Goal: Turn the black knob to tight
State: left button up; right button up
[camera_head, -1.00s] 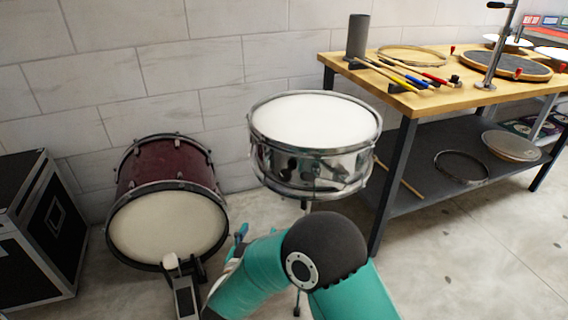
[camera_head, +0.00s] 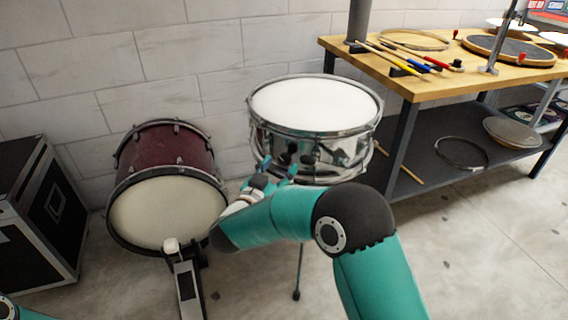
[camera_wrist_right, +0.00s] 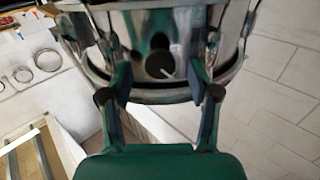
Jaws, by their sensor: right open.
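The black knob (camera_wrist_right: 159,65) sits on the front of the chrome shell of the snare drum (camera_head: 316,107). In the right wrist view it is round and dark with a white pointer line slanting to the lower right. My right gripper (camera_wrist_right: 165,84) is open, with one finger on each side of the knob and a visible gap to both. In the head view the right gripper (camera_head: 296,160) is at the drum's front, and I cannot make out the knob clearly there. My left gripper is not in view.
A dark red bass drum (camera_head: 165,165) with a pedal (camera_head: 186,285) stands to the left, beside a black case (camera_head: 40,215). A wooden workbench (camera_head: 430,84) with sticks (camera_head: 402,57) and a practice pad (camera_head: 508,50) stands to the right. The floor at right is clear.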

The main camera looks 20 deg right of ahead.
aim_at(283, 161)
jog(key=shift+x, duration=1.8)
